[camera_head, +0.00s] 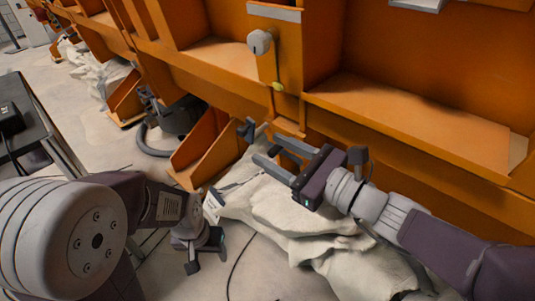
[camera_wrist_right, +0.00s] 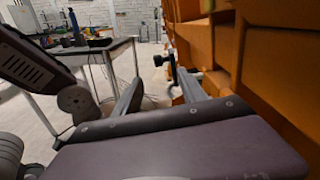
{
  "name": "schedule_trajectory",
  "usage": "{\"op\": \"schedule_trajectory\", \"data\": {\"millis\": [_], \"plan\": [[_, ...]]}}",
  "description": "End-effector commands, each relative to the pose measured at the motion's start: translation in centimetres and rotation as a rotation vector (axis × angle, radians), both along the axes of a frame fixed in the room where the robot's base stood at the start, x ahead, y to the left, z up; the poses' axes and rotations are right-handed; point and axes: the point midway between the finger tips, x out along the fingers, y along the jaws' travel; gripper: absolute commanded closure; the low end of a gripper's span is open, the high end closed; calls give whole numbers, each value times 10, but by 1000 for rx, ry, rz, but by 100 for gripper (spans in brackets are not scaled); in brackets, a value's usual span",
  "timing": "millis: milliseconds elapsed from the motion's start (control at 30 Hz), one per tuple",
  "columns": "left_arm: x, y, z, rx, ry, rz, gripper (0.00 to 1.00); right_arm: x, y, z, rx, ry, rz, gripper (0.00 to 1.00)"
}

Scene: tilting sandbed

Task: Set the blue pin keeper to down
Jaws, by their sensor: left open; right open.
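A small dark blue-grey piece (camera_head: 246,130) juts out low on the front of the orange sandbed frame. It is probably the pin keeper, but its blue is hard to make out and I cannot tell its setting. It also shows as a dark knob in the right wrist view (camera_wrist_right: 159,60). My right gripper (camera_head: 265,148) is open and empty, its fingers pointing left toward this piece, just short of it. In the right wrist view the right gripper (camera_wrist_right: 157,80) shows the piece beyond its fingertips. My left gripper (camera_head: 206,264) is open and low, pointing down near the floor.
A round grey knob (camera_head: 260,42) and a yellow-green tip (camera_head: 278,87) sit on the orange panel above. Crumpled pale cloth (camera_head: 290,215) lies under my right arm. A dark table (camera_head: 30,118) stands at left.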

Motion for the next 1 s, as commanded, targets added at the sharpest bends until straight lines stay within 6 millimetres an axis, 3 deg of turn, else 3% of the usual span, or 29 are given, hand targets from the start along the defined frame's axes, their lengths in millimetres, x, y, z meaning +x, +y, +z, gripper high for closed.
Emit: {"op": "schedule_trajectory", "data": {"millis": [33, 167, 400, 700, 1000], "plan": [[0, 0, -7, 0, -1, 0, 39, 1, -1, -2, 23, -3, -9, 51], [0, 0, -3, 0, -1, 0, 39, 3, -2, 5, 41, -1, -17, 51], [0, 0, 22, 0, -1, 0, 39, 19, 22, 8, 36, 6, -9, 51], [0, 0, 4, 0, 0, 0, 39, 53, 64, 2, 36, -1, -13, 51], [0, 0, 4, 0, 0, 0, 39, 58, 70, 4, 34, 0, -16, 51]]}}
